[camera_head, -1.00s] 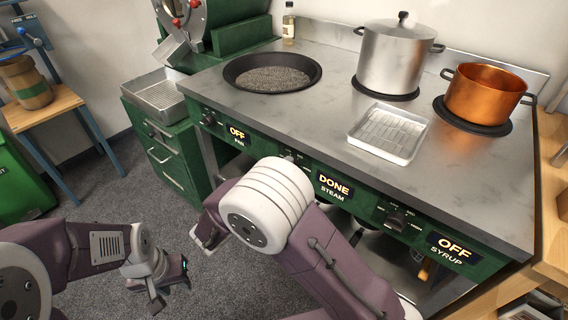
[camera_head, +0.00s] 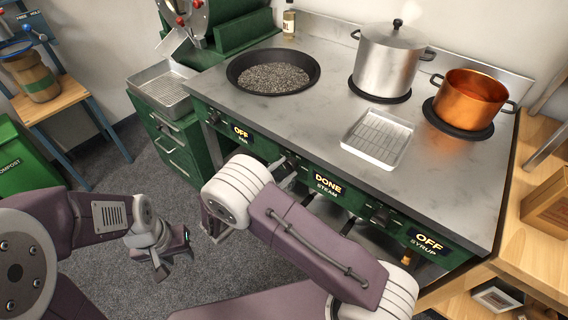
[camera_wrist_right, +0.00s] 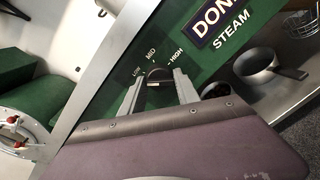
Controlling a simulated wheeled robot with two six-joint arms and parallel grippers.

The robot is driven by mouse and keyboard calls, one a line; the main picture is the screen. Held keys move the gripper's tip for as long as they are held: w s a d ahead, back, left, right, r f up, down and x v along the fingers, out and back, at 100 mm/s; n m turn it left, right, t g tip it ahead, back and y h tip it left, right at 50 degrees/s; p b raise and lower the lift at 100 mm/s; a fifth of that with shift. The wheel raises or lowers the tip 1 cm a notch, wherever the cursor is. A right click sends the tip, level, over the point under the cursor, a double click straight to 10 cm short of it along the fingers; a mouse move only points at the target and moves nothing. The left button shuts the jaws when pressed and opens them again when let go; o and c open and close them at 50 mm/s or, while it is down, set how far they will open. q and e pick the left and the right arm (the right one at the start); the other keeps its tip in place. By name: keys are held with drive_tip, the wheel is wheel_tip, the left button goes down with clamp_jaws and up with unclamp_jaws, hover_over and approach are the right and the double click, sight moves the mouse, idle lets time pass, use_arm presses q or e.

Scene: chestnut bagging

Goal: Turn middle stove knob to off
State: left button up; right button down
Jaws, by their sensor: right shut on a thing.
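My right gripper (camera_wrist_right: 157,92) is shut on this knob, one finger on each side. In the head view the right gripper (camera_head: 286,172) reaches the panel and its wrist partly hides the knob. My left gripper (camera_head: 172,254) is open and empty, low over the floor at left, away from the stove.
The pan knob has an OFF sign (camera_head: 241,132); the syrup knob (camera_head: 380,214) has an OFF sign (camera_head: 428,242). On the stovetop stand a black pan (camera_head: 238,84), a steel pot (camera_head: 386,62), a copper pot (camera_head: 468,98) and a wire-rack tray (camera_head: 352,145). A wooden counter is at right.

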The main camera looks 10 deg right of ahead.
drive_tip(key=n+p, duration=0.3)
drive_tip(key=n, duration=0.1)
drive_tip(key=shift+r+h, duration=0.2)
drive_tip(key=shift+h, duration=0.1)
use_arm(q)
wheel_tip(320, 180, up, 6)
drive_tip(key=shift+f+p, duration=0.25)
drive_tip(key=shift+p, duration=0.6)
use_arm(e)
drive_tip(key=n, duration=0.5)
drive_tip(key=shift+w+a+f, duration=0.1)
drive_tip(key=shift+f, duration=0.05)
drive_tip(key=c, duration=0.9)
unclamp_jaws()
drive_tip(key=shift+f, duration=0.1)
drive_tip(key=shift+c, duration=0.2)
